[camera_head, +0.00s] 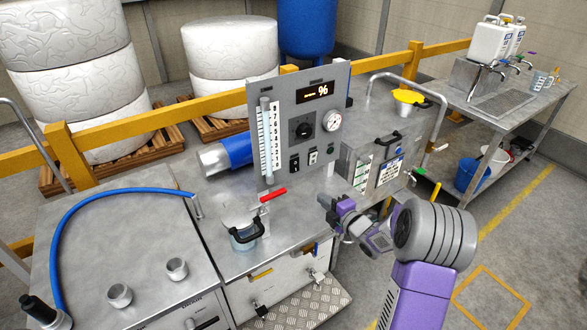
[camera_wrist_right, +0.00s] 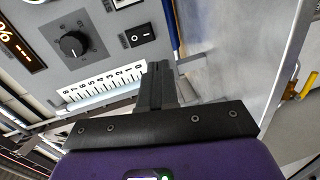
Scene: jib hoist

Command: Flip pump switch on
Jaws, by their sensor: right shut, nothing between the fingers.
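The grey control panel (camera_head: 285,98) stands upright on the steel bench. It carries two small switches low on its face, a black one (camera_head: 294,164) and a lighter-framed one (camera_head: 313,157). I cannot read which is the pump switch. In the right wrist view a black rocker switch (camera_wrist_right: 139,36) shows with "I" and "O" marks. My right gripper (camera_head: 324,203) is below and right of the panel, shut and empty. Its closed fingers (camera_wrist_right: 157,80) point toward the panel just below that rocker, with no visible contact. My left gripper is out of view.
The panel also bears a display (camera_head: 317,91), a black knob (camera_head: 303,129), a round gauge (camera_head: 332,120) and a scaled tube (camera_head: 266,140). A red-handled valve (camera_head: 273,194) and a lidded jar (camera_head: 243,232) stand in front. A grey box (camera_head: 384,158) stands right.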

